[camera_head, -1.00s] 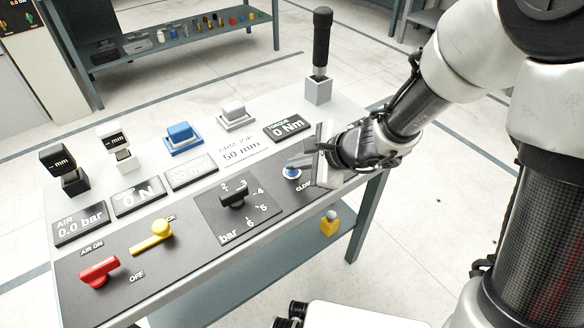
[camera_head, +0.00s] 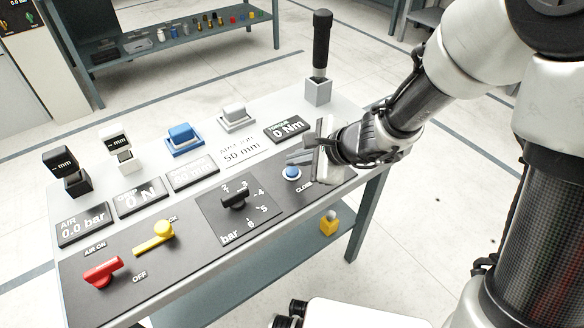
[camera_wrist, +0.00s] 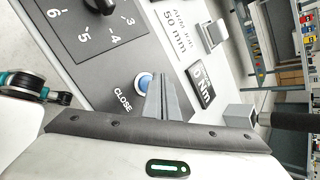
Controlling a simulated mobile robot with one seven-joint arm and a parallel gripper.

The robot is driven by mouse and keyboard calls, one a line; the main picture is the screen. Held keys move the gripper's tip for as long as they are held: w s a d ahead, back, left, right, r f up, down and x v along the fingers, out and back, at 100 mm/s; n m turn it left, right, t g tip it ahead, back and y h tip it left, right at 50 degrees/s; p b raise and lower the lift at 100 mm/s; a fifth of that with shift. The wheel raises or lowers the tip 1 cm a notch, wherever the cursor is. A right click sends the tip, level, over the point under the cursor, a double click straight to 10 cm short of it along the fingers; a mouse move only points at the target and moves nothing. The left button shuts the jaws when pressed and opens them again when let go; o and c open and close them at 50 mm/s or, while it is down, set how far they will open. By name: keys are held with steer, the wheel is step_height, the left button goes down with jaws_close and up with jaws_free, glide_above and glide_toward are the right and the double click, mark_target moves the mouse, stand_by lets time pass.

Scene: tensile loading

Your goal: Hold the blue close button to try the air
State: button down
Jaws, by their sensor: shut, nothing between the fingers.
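The blue close button (camera_head: 292,173) sits in a pale ring on the dark front panel, beside the word CLOSE. It also shows in the wrist view (camera_wrist: 144,82), partly overlapped by my fingers. My gripper (camera_head: 292,158) is shut and empty, its fingertips just behind and above the button in the head view. In the wrist view the fingertips (camera_wrist: 160,78) appear beside the button's edge. I cannot tell for sure whether they touch it, but a gap seems to show in the head view.
A black pressure knob (camera_head: 234,201), a yellow lever (camera_head: 153,236) and a red AIR lever (camera_head: 103,271) sit left on the panel. The AIR display (camera_head: 82,226) reads 0.0 bar. A black-handled upright lever (camera_head: 321,45) stands at the back right corner.

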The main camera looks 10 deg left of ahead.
mark_target(296, 173)
steer(key=shift+r, duration=0.1)
step_height(296, 173, up, 5)
steer(key=p, duration=0.4)
stand_by(0.5)
steer(key=s+d+r+n, duration=0.7)
steer(key=r+n, duration=0.2)
steer(key=r, duration=0.2)
steer(key=s+d+r+n+t+h, duration=0.1)
steer(key=s+d+r+n+h, duration=0.3)
steer(key=d, duration=0.6)
steer(key=s+d+r+n+h, duration=0.2)
steer(key=s+d+h, duration=0.3)
steer(key=d, duration=0.4)
step_height(296, 173, up, 22)
steer(key=y+p, duration=0.1)
steer(key=p, duration=2.1)
steer(key=shift+s+f+p, duration=0.25)
steer(key=shift+s+p, duration=0.1)
steer(key=shift+s, duration=0.05)
